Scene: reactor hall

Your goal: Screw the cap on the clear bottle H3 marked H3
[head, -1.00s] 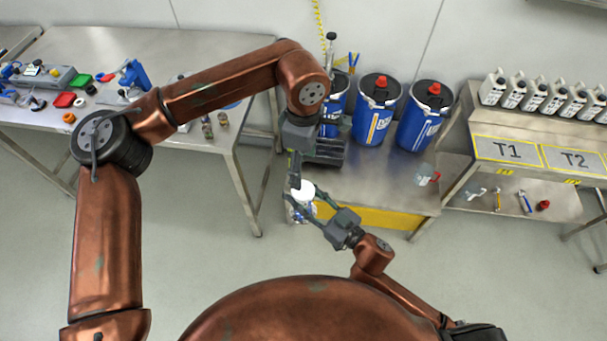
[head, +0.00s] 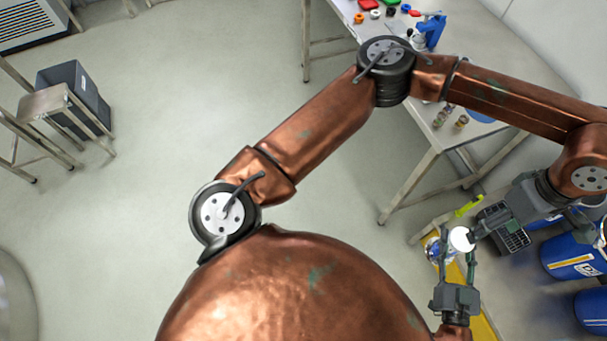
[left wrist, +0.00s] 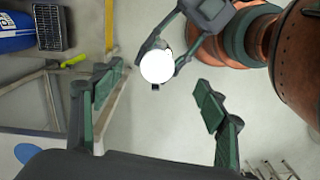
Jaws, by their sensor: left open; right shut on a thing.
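The clear bottle (head: 433,249) is held low at the right of the head view, with a round white cap (head: 461,239) at its top. The cap also shows in the left wrist view (left wrist: 157,67), where it hides most of the bottle. I cannot read any mark or tell how tightly the cap sits. My right gripper (head: 456,256) is shut on the bottle, a finger on each side. My left gripper (head: 478,234) is beside the cap in the head view. In the left wrist view its fingers (left wrist: 160,88) are spread and empty, with the cap showing beyond the gap.
A metal table (head: 437,128) with small parts is at the top. A stool (head: 58,101) and grey bin (head: 75,92) are far left. The floor between is clear.

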